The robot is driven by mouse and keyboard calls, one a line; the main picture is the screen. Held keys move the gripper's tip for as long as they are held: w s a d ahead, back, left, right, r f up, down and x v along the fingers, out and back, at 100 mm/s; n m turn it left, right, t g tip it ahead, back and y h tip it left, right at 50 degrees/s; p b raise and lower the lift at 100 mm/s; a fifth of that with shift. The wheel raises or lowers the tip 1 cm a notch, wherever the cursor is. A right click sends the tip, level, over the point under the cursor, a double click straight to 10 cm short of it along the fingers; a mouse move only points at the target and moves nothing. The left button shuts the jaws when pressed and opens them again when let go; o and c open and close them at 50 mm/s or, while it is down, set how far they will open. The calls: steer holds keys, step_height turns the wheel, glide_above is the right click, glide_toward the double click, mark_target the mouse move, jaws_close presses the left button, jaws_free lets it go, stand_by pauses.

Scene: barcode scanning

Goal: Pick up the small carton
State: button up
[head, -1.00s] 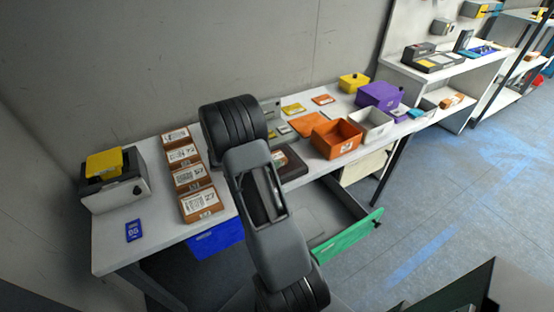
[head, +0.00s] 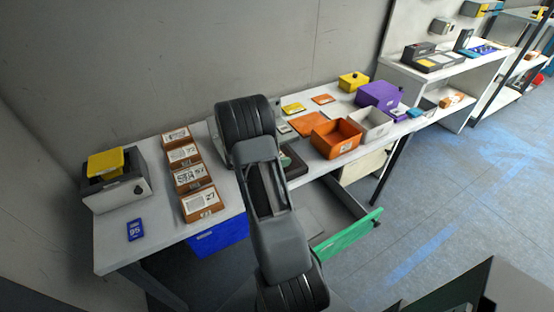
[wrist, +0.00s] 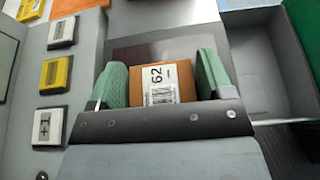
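A small brown carton (wrist: 140,88) with a white barcode label reading "62" shows in the wrist view. It sits between the two green fingers of my gripper (wrist: 163,80), one finger on each side. The near end of the carton is hidden behind the gripper's dark front plate. In the head view my arm hides the gripper and this carton.
Several labelled brown cartons (head: 190,178) stand in a row at left on the white table (head: 115,247). An orange bin (head: 337,138), a white bin (head: 371,123) and a purple box (head: 380,95) stand to the right. A green-fronted drawer (head: 347,235) is open.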

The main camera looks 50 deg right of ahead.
steer(key=c, duration=0.7)
steer(key=shift+r, duration=0.1)
